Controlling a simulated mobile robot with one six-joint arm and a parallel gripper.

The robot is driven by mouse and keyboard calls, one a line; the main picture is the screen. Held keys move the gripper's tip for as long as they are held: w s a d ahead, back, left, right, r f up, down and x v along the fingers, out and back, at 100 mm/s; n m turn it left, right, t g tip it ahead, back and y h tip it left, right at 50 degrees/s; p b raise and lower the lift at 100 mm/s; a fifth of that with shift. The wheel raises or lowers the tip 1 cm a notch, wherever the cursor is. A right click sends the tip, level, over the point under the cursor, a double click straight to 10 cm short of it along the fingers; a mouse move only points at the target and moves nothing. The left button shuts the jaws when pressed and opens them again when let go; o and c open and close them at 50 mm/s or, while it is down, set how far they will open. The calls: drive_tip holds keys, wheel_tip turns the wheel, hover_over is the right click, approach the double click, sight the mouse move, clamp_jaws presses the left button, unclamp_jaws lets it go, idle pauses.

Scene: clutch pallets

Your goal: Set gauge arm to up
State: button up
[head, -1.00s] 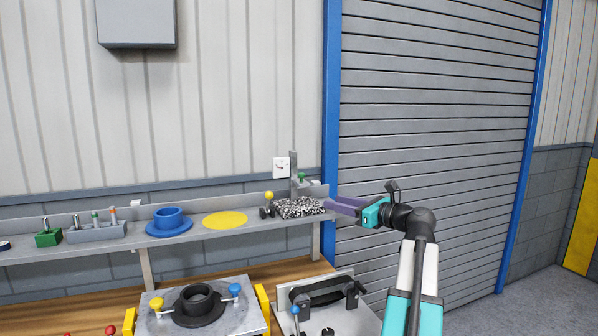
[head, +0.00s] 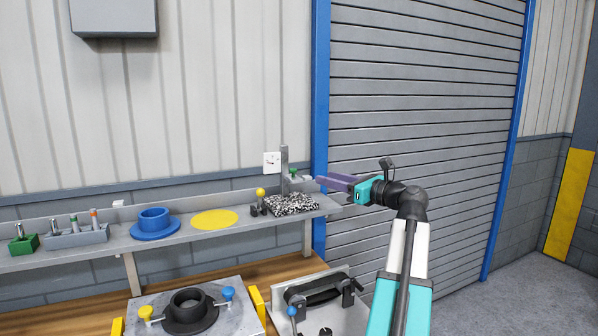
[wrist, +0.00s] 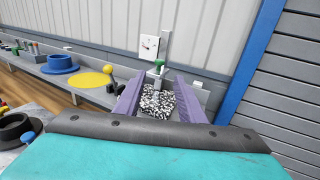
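A gauge stand sits at the right end of the shelf. It has a speckled black-and-white block (head: 291,204), a grey upright post (head: 284,160) and a small green knob (head: 293,173) on a short arm by the post. In the wrist view the green knob (wrist: 159,63) shows beyond the speckled block (wrist: 157,101). My gripper (head: 320,182) has purple fingers, pointing left at about knob height, just right of the stand. In the wrist view its fingers are spread apart with nothing held between them (wrist: 158,82). The fingertips appear short of the knob.
A yellow-ball lever (head: 260,193) stands left of the block. The shelf (head: 185,240) also bears a yellow disc (head: 214,220), a blue flanged ring (head: 154,222) and a grey pin rack (head: 78,238). Below are a clamp fixture (head: 191,310) and a black-handled fixture (head: 320,290).

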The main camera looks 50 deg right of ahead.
sight(298, 178)
drive_tip(key=w+p, duration=0.2)
drive_tip(key=w, duration=1.1)
drive_tip(key=shift+w+p, duration=0.2)
drive_tip(key=shift+p, duration=0.2)
clamp_jaws()
